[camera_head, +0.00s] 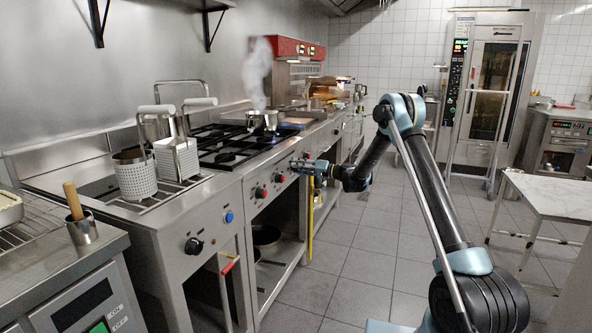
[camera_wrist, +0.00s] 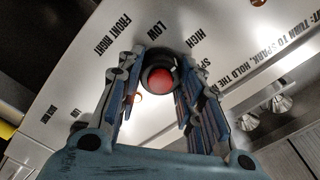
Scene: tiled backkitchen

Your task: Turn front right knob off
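The front right knob (camera_wrist: 161,78) is black with a red cap. In the wrist view it sits between my gripper's two fingertips, beside the panel's "FRONT RIGHT", "LOW" and "HIGH" lettering. My gripper (camera_wrist: 160,68) is open, with one finger on each side of the knob; whether either finger touches it is hard to tell. In the head view my gripper (camera_head: 299,166) is at the stove's front panel and hides this knob. Two other red-capped knobs (camera_head: 261,193) and (camera_head: 278,178) show to its left. The knob's exact setting cannot be read.
The stove's burner grates (camera_head: 225,150) lie behind the panel. A pot (camera_head: 262,120) steams on the far burner. Fryer baskets (camera_head: 135,177) stand at the left. A white table (camera_head: 555,194) stands at the right, and the tiled floor (camera_head: 365,265) between is clear.

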